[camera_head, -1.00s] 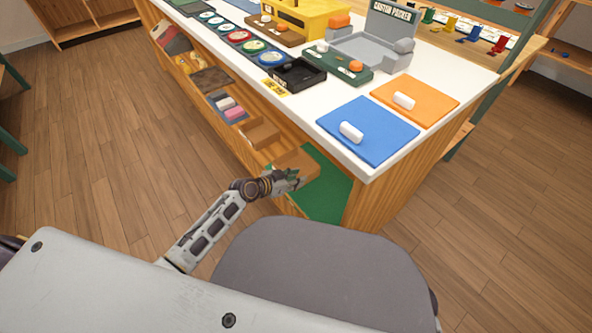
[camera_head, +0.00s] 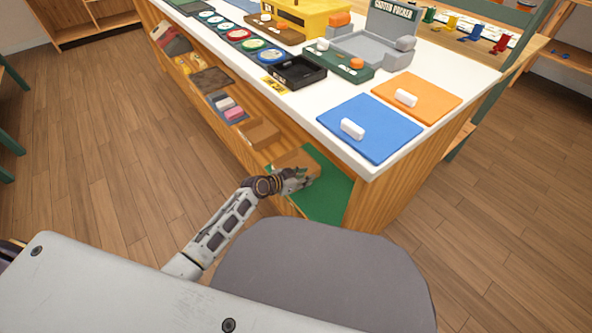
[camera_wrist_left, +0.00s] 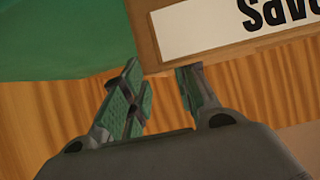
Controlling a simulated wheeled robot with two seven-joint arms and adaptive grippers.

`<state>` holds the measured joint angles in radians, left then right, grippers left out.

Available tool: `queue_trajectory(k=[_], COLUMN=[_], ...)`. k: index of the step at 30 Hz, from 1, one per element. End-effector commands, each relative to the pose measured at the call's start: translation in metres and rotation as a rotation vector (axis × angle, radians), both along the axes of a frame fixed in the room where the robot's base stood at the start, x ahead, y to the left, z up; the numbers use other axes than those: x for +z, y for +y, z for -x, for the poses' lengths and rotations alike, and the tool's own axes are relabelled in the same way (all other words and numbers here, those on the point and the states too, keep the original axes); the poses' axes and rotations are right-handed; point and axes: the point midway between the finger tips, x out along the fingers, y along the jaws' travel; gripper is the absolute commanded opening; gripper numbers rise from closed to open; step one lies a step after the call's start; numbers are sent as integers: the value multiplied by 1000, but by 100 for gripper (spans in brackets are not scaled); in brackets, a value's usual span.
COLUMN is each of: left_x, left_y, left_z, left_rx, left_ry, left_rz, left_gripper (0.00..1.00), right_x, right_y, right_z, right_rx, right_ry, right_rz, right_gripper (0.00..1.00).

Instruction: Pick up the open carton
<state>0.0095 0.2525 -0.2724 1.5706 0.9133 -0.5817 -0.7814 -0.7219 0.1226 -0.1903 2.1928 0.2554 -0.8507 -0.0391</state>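A brown carton (camera_head: 291,159) sits at the near end of the low shelf under the white counter, beside a green mat (camera_head: 322,192). My left gripper (camera_head: 303,180) is at the carton's near side and hides part of it. In the left wrist view, the carton (camera_wrist_left: 196,16) shows at the top with a white label and black print. There my left gripper (camera_wrist_left: 160,78) has its two fingers apart. The carton's lower corner is by the fingertips; I cannot tell whether they touch it. Whether the carton's top is open is unclear. My right gripper is out of view.
Another brown carton (camera_head: 259,134) is just beyond on the same shelf. The white counter (camera_head: 310,107) overhangs above, with a blue mat (camera_head: 370,131) and an orange mat (camera_head: 418,99) near its corner. The wooden floor to the left is clear.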

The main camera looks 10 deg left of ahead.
Motion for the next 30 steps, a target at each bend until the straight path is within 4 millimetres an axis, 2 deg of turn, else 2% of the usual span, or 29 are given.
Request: queue_trajectory(k=[1, 6, 22, 30], left_x=[0, 0, 2, 18], left_y=[0, 0, 0, 0], left_z=[0, 0, 0, 0], left_rx=[0, 0, 0, 0], left_ry=[0, 0, -1, -2], left_rz=[0, 0, 1, 1], left_gripper=[22, 0, 0, 0], right_x=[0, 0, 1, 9], right_y=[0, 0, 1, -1], right_z=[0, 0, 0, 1], right_rx=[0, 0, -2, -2], right_ry=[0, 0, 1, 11], right_rz=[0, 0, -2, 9], right_gripper=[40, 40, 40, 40])
